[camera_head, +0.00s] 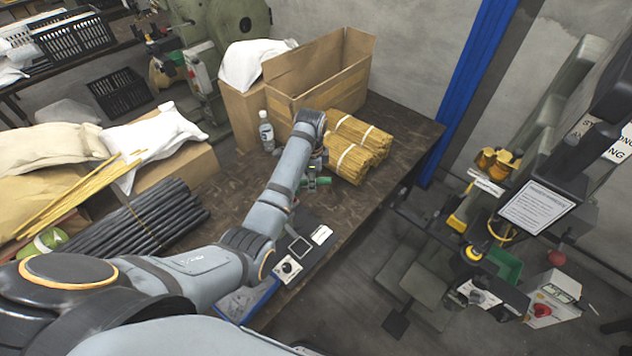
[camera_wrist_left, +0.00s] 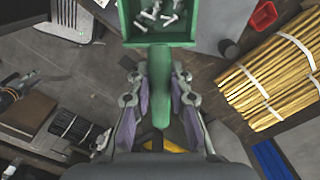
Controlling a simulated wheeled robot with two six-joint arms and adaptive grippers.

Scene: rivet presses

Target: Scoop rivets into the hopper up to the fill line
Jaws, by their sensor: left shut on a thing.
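My left gripper (camera_wrist_left: 160,105) is shut on the handle of a green scoop (camera_wrist_left: 159,42), with its fingers on both sides of the handle. The scoop's square tray holds several loose silvery rivets (camera_wrist_left: 158,12) in the left wrist view; its far end is cut off by the frame. In the head view the green scoop (camera_head: 318,182) shows in part beside my left gripper (camera_head: 314,165), over the workbench near the wrapped bundles. I cannot pick out the hopper or its fill line for certain. My right gripper is in neither view.
Strapped tan bundles (camera_head: 357,145) lie beside an open cardboard box (camera_head: 330,85) on the dark workbench (camera_head: 395,120). A clear bottle (camera_head: 266,132) stands near the box. Dark rods (camera_head: 140,225) lie at left. A press with a sign (camera_head: 537,208) stands at right, across open floor.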

